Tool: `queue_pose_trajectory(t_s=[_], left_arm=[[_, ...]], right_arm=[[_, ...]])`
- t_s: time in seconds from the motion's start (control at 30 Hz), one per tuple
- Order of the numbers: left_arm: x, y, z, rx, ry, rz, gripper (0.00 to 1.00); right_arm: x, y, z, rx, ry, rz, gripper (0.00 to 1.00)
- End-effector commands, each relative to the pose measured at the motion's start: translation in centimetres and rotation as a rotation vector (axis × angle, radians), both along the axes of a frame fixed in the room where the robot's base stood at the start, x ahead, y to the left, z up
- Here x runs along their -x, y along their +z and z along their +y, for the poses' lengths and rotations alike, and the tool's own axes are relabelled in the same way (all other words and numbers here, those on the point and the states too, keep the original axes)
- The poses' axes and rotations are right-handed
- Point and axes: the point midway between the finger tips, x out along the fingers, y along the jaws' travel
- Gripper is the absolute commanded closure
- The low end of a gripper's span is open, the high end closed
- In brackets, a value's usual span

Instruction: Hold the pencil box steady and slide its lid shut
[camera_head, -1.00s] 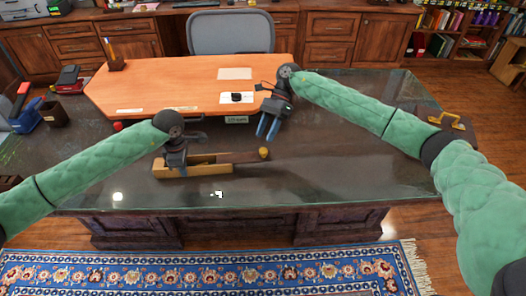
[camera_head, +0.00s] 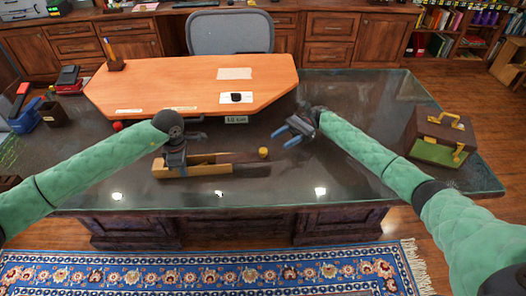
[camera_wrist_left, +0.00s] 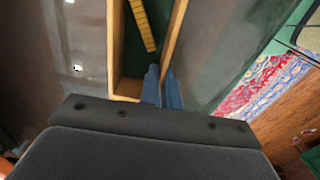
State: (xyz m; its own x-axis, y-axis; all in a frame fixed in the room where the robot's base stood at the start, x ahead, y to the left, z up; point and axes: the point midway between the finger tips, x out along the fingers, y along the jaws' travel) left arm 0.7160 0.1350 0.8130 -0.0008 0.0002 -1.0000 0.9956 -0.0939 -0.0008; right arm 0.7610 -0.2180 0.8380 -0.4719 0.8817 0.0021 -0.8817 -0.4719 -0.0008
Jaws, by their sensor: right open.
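The wooden pencil box (camera_head: 205,170) lies lengthwise on the dark desk top. A dark brown strip, seemingly its lid (camera_head: 222,156), shows along its back right part. The left wrist view shows the box wall (camera_wrist_left: 178,35), a dark green inside and a yellow piece (camera_wrist_left: 141,25) in it. My left gripper (camera_wrist_left: 162,88) has one finger on each side of that wall, shut on it at the box's left part. My right gripper (camera_head: 287,133) is open and empty, above the desk to the right of the box, its blue fingers pointing left.
A small yellow round thing (camera_head: 263,153) stands just right of the box. An orange board (camera_head: 190,82) covers the desk's back. A brown case with yellow handles (camera_head: 440,137) stands at the right. The desk front is clear.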

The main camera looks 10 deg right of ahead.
Motion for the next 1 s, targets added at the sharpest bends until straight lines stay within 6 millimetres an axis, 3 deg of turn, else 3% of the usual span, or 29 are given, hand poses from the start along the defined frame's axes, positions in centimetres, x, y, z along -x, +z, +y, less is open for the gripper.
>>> queue_pose_trajectory(t_s=[0.5,1.0], left_arm=[[0.0,0.0,0.0,0.0,0.0,0.0,1.0],[0.0,0.0,0.0,0.0,0.0,-0.001,1.0]], right_arm=[[4.0,-0.1,7.2,0.002,0.002,0.001,0.53],[4.5,0.0,8.4,0.003,0.001,0.002,0.55]])
